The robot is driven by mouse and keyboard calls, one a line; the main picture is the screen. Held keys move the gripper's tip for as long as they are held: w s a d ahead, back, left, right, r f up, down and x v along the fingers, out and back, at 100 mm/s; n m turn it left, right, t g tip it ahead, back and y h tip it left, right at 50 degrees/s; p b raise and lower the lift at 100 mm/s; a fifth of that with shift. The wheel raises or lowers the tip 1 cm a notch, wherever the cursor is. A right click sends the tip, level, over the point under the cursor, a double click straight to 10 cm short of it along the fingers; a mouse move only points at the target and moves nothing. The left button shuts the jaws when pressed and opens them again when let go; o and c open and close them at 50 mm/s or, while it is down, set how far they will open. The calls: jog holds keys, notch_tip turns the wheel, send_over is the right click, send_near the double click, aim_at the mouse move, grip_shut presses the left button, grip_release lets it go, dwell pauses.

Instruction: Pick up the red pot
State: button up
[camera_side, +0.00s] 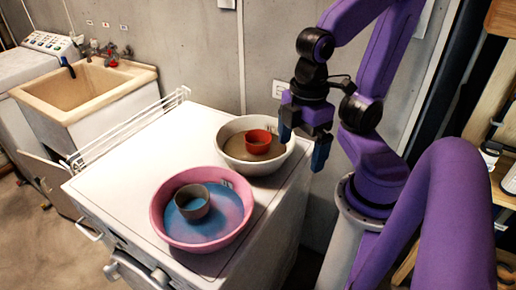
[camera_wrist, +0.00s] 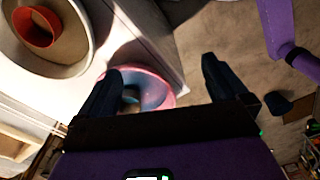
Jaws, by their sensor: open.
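The red pot (camera_side: 257,141) is a small round pot standing upright inside a white basin (camera_side: 284,158) with a brownish inside, on the white machine top. In the wrist view the red pot (camera_wrist: 36,38) is at the upper left, inside the white basin (camera_wrist: 84,62). My gripper (camera_side: 303,150) is open and empty, pointing down. In the side view it appears to the right of the red pot and higher, apart from it. In the wrist view my gripper's two dark fingers (camera_wrist: 160,76) are spread, with the red pot well to their left.
A pink basin (camera_side: 158,205) with a blue inside stands nearer the front, holding a grey-brown pot (camera_side: 193,201). The white machine top (camera_side: 125,165) is clear at left. A beige sink (camera_side: 85,88) is farther left.

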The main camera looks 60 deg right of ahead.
jog(key=w+d+r+m+t, duration=0.1)
jog(key=w+d+m+t, duration=0.15)
jog(key=w, duration=0.65)
jog(key=w+d+r+m+t, duration=0.15)
jog(key=w+t, duration=0.25)
jog(key=w, duration=0.5)
jog(key=w+d+r+t+y, duration=0.15)
jog(key=w+d+t, duration=0.25)
jog(key=w+d, duration=0.75)
jog(key=s+d+f+g+y, duration=0.1)
jog(key=s+d+y, duration=0.25)
jog(key=s, duration=0.35)
jog(key=s+d+f+y, duration=0.1)
jog(key=s+d+y, duration=0.25)
jog(key=s, duration=0.45)
send_near(258, 138)
jog(key=a+r, duration=0.2)
jog(key=a, duration=0.2)
jog(key=shift+w+a+f+y, duration=0.15)
jog(key=shift+a+f+y, duration=0.1)
jog(key=shift+f+y, duration=0.15)
jog(key=shift+x, duration=3.6)
jog(key=shift+f, duration=0.1)
